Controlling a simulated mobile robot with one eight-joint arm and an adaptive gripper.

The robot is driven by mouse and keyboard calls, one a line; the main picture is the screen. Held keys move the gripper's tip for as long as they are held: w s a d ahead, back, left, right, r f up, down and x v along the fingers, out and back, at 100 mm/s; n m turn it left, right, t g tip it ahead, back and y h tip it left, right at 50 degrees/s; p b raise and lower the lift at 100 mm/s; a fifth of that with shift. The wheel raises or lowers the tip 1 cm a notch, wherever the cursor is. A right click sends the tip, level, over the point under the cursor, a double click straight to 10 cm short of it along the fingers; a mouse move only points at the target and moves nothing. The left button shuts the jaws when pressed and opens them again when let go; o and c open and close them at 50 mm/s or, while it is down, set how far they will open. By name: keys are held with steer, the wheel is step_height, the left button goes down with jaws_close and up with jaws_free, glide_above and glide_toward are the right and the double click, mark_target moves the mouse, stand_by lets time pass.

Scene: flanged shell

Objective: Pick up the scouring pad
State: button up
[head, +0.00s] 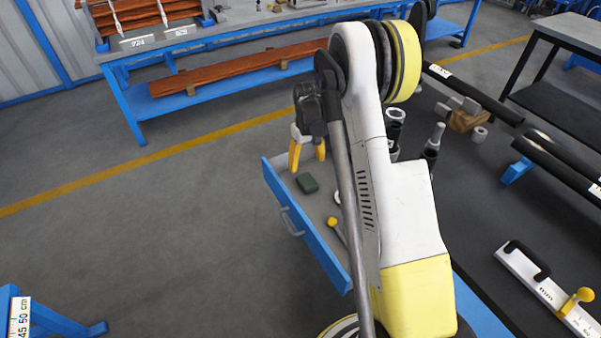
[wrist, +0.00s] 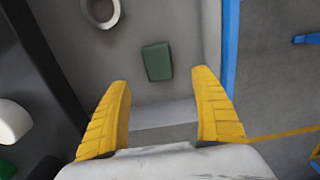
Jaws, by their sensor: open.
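The scouring pad is a small dark green block. In the head view the scouring pad (head: 307,183) lies flat on the grey floor of an open blue drawer (head: 315,232). In the wrist view the scouring pad (wrist: 157,62) lies ahead of the fingertips, roughly between their lines and apart from them. My gripper (head: 307,148) has yellow fingers and hangs over the far end of the drawer. In the wrist view my gripper (wrist: 165,78) is open with nothing between its fingers.
A grey ring (wrist: 100,12) lies in the drawer near the pad. A yellow-ended tool (head: 332,222) lies nearer, partly hidden by my arm. The drawer's blue wall (wrist: 229,50) runs right of the pad. The dark tabletop (head: 470,200) holds several tools and bars.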

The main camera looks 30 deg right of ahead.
mark_target(307, 181)
step_height(307, 181, down, 5)
steer(key=shift+s+f+b, duration=0.1)
steer(key=shift+s+b, duration=0.05)
steer(key=shift+b, duration=0.85)
steer(key=f+b, duration=0.1)
steer(key=f, duration=0.1)
steer(key=f+b, duration=0.2)
steer(key=f, duration=0.1)
steer(key=shift+d+f, duration=0.2)
steer(key=shift+f, duration=0.05)
steer(key=shift+r, duration=0.1)
steer(key=c, duration=1.3)
